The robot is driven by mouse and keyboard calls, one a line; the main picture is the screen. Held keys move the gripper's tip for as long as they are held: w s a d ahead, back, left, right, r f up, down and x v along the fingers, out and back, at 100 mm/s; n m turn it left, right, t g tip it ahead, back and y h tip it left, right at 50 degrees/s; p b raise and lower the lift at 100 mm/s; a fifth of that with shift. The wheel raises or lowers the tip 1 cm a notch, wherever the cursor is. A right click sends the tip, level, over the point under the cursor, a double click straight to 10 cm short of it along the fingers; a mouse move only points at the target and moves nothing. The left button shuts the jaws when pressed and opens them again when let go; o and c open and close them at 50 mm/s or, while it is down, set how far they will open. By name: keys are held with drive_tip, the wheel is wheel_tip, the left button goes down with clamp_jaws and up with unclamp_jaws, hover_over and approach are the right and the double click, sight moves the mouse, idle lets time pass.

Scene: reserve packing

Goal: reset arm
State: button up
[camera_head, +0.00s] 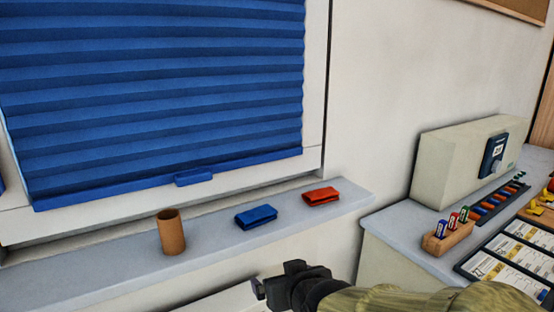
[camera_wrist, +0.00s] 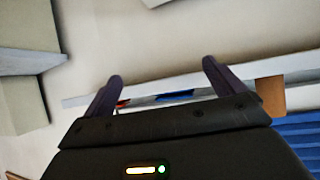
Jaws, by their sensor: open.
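My gripper (camera_head: 262,286) is at the bottom middle of the head view, in front of and below the window sill, with my sleeved arm coming in from the lower right. In the wrist view my gripper (camera_wrist: 162,75) has its two dark fingers wide apart with nothing between them. The sill (camera_head: 100,272) carries a brown cylinder (camera_head: 171,236), a folded blue item (camera_head: 256,217) and a folded red item (camera_head: 321,197). In the wrist view the blue item (camera_wrist: 175,96) shows beyond the fingers, and the red item is mostly hidden by the left finger.
A blue pleated blind (camera_head: 160,90) covers the window behind the sill. A counter (camera_head: 385,226) on the right holds a pale box with a display (camera_head: 450,165), a wooden holder with several markers (camera_head: 447,238) and printed cards. Clear wall separates sill and counter.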

drive_tip(key=s+d+f+m+g+h, duration=0.2)
drive_tip(key=s+d+f+g, duration=0.2)
drive_tip(key=d+f, duration=0.3)
drive_tip(key=s+d+f+m+g+h, duration=0.2)
drive_tip(key=s+d+f+g, duration=0.25)
drive_tip(key=d+f, duration=0.35)
drive_tip(key=w+p+v, duration=0.2)
drive_tip(key=p+v, duration=0.9)
drive_tip(key=p, duration=0.1)
drive_tip(key=w+r+p+v, duration=0.1)
drive_tip(key=w+p+v, duration=0.1)
drive_tip(key=p+v, duration=1)
drive_tip(key=shift+r, duration=0.3)
drive_tip(key=shift+w, duration=0.15)
drive_tip(key=shift+c, duration=0.4)
